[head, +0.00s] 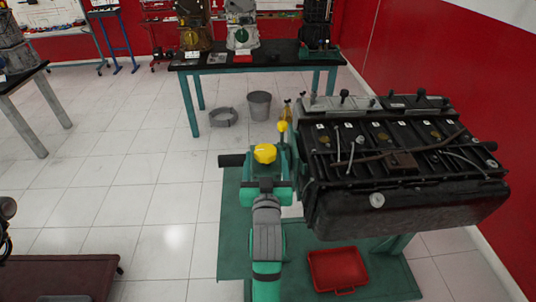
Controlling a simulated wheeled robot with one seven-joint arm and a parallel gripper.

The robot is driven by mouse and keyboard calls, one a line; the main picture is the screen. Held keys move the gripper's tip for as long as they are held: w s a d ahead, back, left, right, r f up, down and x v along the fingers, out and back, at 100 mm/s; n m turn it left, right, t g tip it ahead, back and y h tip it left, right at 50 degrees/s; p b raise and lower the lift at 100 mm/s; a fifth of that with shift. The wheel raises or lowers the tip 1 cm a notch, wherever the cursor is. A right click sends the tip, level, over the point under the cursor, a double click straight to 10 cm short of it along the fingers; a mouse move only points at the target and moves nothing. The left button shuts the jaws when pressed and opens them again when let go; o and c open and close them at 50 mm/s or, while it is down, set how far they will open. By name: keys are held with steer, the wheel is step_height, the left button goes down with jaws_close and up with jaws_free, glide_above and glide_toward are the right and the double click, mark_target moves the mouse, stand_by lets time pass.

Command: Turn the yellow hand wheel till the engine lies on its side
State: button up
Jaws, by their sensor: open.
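The yellow hand wheel (265,153) is a small lobed knob on top of the teal gear housing of the engine stand, near the middle of the head view. The large dark engine (405,180) is mounted to the right of this housing. Its long top face, with rods, caps and pipes, points mostly upward, and its dark near side also shows. The teal stand (236,235) carries it above the floor. My gripper is not in view, and nothing is seen touching the wheel.
A red tray (338,269) lies on the stand's base below the engine. A yellow-tipped lever (282,126) rises behind the wheel. A bench (262,62) with engine parts stands behind, with a grey bucket (259,105) nearby.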

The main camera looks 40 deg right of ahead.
steer(key=shift+x, duration=1.15)
steer(key=shift+c, duration=0.5)
steer(key=c, duration=0.9)
steer(key=shift+c, duration=0.2)
steer(key=shift+m+g+h, duration=0.8)
steer(key=shift+h, duration=0.1)
steer(key=o, duration=1)
steer(key=shift+o, duration=0.2)
